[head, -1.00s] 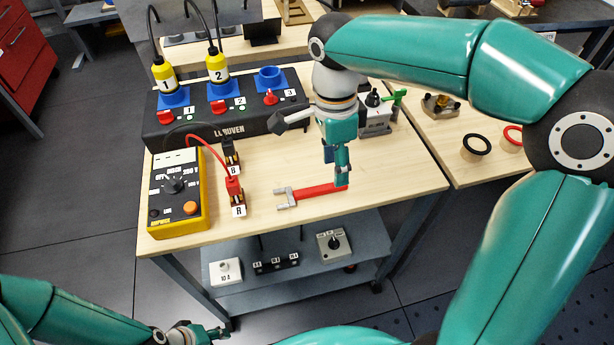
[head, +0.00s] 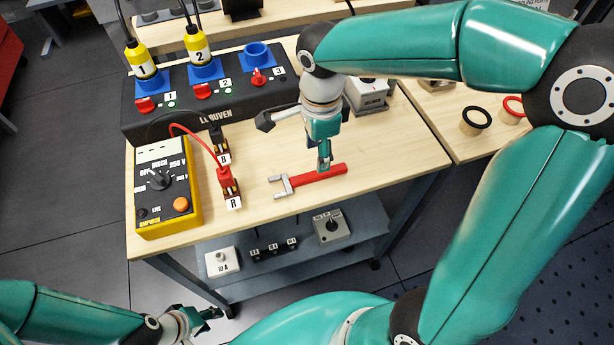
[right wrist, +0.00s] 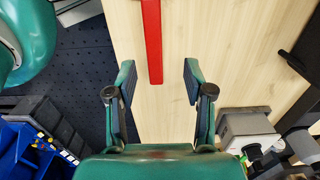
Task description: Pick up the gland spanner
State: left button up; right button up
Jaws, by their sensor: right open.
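The gland spanner has a red handle (head: 325,176) and a grey forked head (head: 281,186). It lies flat on the wooden bench top, its fork to the left. My right gripper (head: 325,163) is over the handle, pointing down. In the right wrist view the end of the red handle (right wrist: 153,45) shows between the two spread fingers (right wrist: 158,72), with wood visible on both sides. The fingers are open and empty; the fork is out of that view. My left gripper (head: 212,316) is at the bottom left, well away from the bench, its jaws too small to judge.
Left of the spanner are a yellow meter (head: 168,190) and a red plug (head: 229,184) on a cable. A black socket panel (head: 215,108) stands behind, and a grey device (head: 368,96) at the bench's back right. The wood around the spanner is clear.

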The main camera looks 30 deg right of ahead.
aim_at(309, 178)
jog(key=shift+s+f, duration=0.15)
jog(key=shift+f, duration=1.3)
jog(key=shift+s+f, duration=0.15)
jog(key=shift+f, duration=1.25)
grip_shut()
jog(key=shift+r, duration=0.1)
